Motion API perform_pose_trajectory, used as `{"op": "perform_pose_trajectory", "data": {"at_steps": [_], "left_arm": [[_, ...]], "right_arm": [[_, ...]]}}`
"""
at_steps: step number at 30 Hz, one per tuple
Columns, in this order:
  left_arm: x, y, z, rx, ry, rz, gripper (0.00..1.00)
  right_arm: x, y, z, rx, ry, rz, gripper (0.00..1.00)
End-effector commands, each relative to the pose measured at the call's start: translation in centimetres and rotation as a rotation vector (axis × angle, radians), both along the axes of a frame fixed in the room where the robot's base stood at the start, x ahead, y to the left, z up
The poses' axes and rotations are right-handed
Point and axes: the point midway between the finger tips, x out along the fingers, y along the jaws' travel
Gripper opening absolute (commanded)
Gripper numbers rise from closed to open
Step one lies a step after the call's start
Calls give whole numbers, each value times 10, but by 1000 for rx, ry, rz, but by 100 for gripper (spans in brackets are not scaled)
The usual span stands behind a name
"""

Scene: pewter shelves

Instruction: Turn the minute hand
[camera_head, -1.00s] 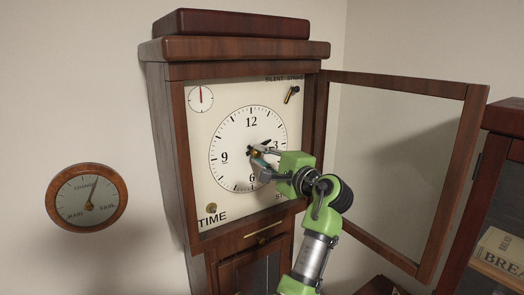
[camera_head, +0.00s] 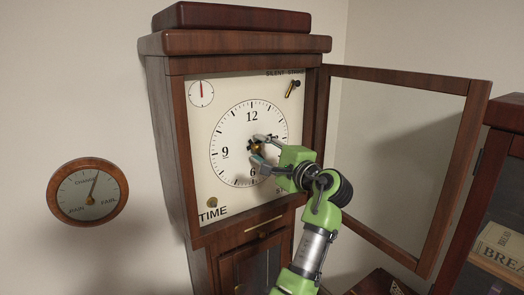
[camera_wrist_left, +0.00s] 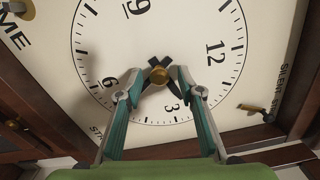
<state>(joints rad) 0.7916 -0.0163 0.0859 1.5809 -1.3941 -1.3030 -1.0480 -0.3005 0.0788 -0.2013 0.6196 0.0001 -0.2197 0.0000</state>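The clock face (camera_head: 225,118) is white with black numerals, inside a tall dark wooden clock. Its black hands (camera_wrist_left: 149,93) cross at a brass hub (camera_wrist_left: 159,75) in the left wrist view, partly hidden by my fingers; I cannot tell which is the minute hand. My left gripper (camera_head: 258,151) is in front of the middle of the face. In the left wrist view its fingers are apart (camera_wrist_left: 158,76), one on each side of the hub and hands. I cannot tell whether a finger touches a hand. My right gripper is not in view.
The glass door (camera_head: 395,150) stands open to the right of the face. A small dial (camera_head: 201,93) and a silent/strike lever (camera_head: 291,89) sit at the upper corners, a brass knob (camera_head: 212,202) at lower left. A round gauge (camera_head: 88,192) hangs on the left wall.

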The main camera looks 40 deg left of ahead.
Motion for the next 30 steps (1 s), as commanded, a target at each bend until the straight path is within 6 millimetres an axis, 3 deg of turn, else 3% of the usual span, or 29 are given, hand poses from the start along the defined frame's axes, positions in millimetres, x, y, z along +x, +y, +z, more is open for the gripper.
{"op": "perform_pose_trajectory", "data": {"at_steps": [5, 19, 24, 30], "left_arm": [[-3, -12, -1, -1, 1, -1, 35], [-25, -99, -1, -1, 1, -3, 35], [-30, -113, -1, -1, 0, -1, 35], [-31, -115, -1, 0, 0, 0, 35]], "right_arm": [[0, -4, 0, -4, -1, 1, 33], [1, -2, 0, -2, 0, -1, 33], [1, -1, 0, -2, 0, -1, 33], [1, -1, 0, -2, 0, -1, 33]]}}
